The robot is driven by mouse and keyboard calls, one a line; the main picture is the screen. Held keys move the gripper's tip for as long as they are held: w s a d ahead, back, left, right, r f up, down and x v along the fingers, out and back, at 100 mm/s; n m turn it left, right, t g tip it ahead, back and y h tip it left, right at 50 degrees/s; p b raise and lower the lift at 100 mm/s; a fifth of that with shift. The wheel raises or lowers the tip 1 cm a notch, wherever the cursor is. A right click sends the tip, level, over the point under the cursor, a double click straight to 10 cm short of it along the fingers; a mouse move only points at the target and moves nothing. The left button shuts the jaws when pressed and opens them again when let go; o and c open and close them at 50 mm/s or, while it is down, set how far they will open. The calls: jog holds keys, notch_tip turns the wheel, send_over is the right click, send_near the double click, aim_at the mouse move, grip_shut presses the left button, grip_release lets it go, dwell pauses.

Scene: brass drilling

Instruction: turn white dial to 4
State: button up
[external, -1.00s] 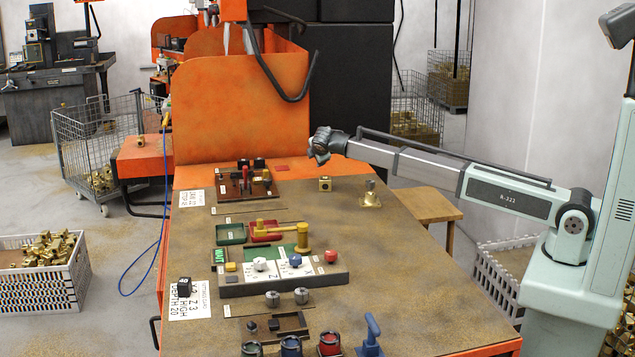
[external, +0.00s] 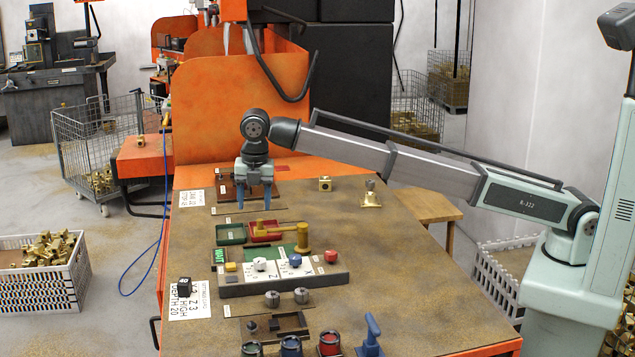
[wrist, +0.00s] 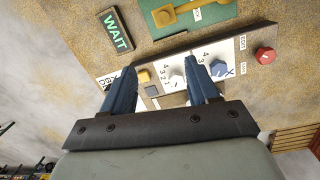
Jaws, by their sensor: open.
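The white dial (external: 260,264) sits on the grey control panel (external: 235,290), on a white plate marked Z. In the wrist view the white dial (wrist: 176,78) shows between my fingers, with numbers up to 4 at its left. Its pointer setting is too small to read. A blue dial (external: 295,260) stands right of it on a plate marked X. My gripper (external: 254,198) is open and empty, its blue fingers pointing down above the back of the table, behind the panel. In the wrist view my gripper (wrist: 160,68) has its fingers apart.
Green (external: 231,234) and red (external: 265,231) trays lie behind. The table's right side is mostly clear.

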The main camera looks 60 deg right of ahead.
notch_tip(320, 180, up, 2)
jog(key=n+g, duration=0.1)
jog(key=n, duration=0.1)
send_over(260, 259)
notch_tip(260, 259, down, 14)
jog(key=shift+r, duration=0.15)
jog(key=c, duration=1)
jog(key=shift+c, duration=0.2)
